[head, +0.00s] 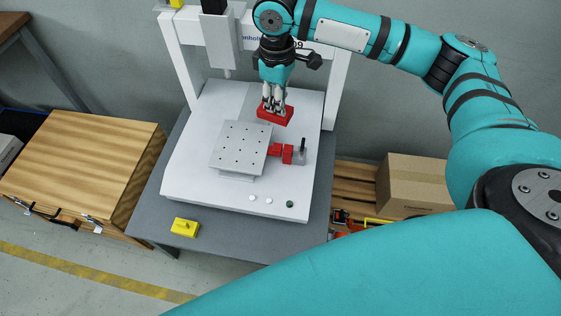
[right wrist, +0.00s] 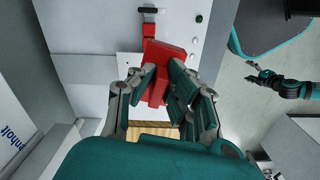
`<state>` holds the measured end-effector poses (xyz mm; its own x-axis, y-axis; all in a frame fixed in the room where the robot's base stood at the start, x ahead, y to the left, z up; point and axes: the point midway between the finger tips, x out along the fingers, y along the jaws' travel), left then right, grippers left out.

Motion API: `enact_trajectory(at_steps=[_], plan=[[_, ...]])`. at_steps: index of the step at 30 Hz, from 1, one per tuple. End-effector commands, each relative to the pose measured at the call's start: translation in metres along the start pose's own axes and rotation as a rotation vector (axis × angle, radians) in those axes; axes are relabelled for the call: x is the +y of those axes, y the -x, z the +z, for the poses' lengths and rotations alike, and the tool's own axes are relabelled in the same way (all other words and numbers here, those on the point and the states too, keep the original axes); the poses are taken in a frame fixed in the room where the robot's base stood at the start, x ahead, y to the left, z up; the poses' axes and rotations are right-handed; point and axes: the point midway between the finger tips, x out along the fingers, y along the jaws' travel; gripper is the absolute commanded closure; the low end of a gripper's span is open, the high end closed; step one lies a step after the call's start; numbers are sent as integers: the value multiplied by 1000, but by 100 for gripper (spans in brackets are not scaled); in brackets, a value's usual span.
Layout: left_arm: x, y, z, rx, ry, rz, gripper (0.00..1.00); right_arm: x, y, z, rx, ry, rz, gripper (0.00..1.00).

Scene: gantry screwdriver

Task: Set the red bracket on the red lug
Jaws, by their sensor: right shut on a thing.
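The red bracket (head: 275,115) is a blocky red piece held above the white machine bed, behind the perforated plate. My right gripper (head: 273,104) points down and is shut on it; the bracket also shows between the fingers in the right wrist view (right wrist: 168,58). Small red parts (head: 287,154) sit at the right side of the plate, beside a grey block with a black pin; one looks like the red lug, and the held bracket is apart from them. A red part also shows beyond the bracket in the wrist view (right wrist: 149,30). My left gripper (right wrist: 258,75) shows small at the right there; its opening is unclear.
The perforated plate (head: 240,146) stands on the white bed (head: 190,180) under the gantry spindle (head: 220,40). A yellow block (head: 185,227) lies on the grey table's front edge. A wooden crate (head: 80,165) stands left, a cardboard box (head: 415,185) right.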

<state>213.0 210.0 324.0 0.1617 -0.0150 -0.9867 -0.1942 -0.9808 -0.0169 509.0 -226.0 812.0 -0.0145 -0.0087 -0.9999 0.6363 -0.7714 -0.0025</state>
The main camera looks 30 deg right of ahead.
Motion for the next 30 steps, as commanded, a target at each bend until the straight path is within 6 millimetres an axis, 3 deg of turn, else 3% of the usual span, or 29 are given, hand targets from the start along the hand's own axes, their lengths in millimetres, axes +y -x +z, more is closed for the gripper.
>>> enact_trajectory(at_steps=[1,4,10,16,30], plan=[[0,-10,-9,11,2,-1,21,7,-30,0,-4,49,-5,100],[-2,-4,-22,19,4,-3,21,19,-54,2,-4,144,-2,100],[-3,7,-38,32,7,-5,21,30,-79,4,-4,231,2,100],[-4,29,-56,48,9,-6,21,30,-115,4,-6,238,2,100],[-6,70,-78,72,14,-10,21,30,-171,3,-3,239,3,100]])
